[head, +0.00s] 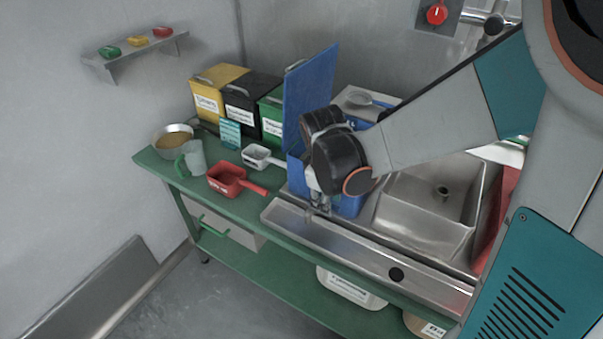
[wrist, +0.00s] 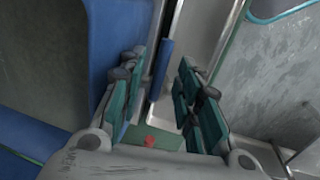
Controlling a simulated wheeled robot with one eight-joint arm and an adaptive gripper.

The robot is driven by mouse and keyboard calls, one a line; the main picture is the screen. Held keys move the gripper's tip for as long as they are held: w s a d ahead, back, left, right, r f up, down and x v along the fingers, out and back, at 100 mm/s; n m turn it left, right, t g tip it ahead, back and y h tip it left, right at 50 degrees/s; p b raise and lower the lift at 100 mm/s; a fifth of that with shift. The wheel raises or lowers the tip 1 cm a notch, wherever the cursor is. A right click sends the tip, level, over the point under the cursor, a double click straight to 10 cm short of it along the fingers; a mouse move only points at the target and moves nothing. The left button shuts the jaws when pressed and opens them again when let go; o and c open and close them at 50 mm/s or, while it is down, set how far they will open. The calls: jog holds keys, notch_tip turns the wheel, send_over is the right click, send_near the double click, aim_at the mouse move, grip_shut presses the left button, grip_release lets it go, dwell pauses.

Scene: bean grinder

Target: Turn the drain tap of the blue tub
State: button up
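The blue tub (head: 349,206) stands at the left end of the steel sink unit with its blue lid (head: 309,98) raised. In the wrist view its blue wall (wrist: 112,35) is to the left of my fingers. My gripper (head: 318,205) points down at the tub's front side, above the steel drain channel. In the wrist view my gripper (wrist: 165,70) is open, its teal fingers apart. A narrow blue bar (wrist: 161,70) shows between them, nearer the left finger. It may be the drain tap's handle, but I cannot tell. In the head view my arm hides the tap.
A steel sink basin (head: 425,205) lies right of the tub. A red scoop (head: 228,180), a white scoop (head: 256,157), a clear jug (head: 193,160) and a bowl (head: 173,136) are on the green bench to the left. Yellow (head: 213,92), black and green bins stand behind.

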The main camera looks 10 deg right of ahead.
jog(key=shift+f, duration=0.1)
jog(key=shift+c, duration=0.2)
grip_shut()
jog(key=shift+s, duration=0.1)
jog(key=a+m, duration=0.1)
jog(key=m, duration=0.3)
jog(key=a+m+g, duration=0.1)
jog(key=a+m, duration=0.1)
jog(key=m, duration=0.2)
jog(key=a+m+g+p, duration=0.1)
jog(key=m, duration=0.3)
jog(key=shift+s+a+m, duration=0.15)
jog(key=shift+m, duration=0.25)
jog(key=shift+w+a+m+g, duration=0.2)
jog(key=shift+a+m, duration=0.05)
jog(key=shift+m, duration=0.6)
jog(key=shift+w+a+m+g, duration=0.15)
jog(key=shift+a+m+g, duration=0.05)
jog(key=shift+m, duration=0.7)
jog(key=shift+w+a+m+g, duration=0.2)
jog(key=shift+a+m, duration=0.05)
jog(key=shift+m, duration=0.6)
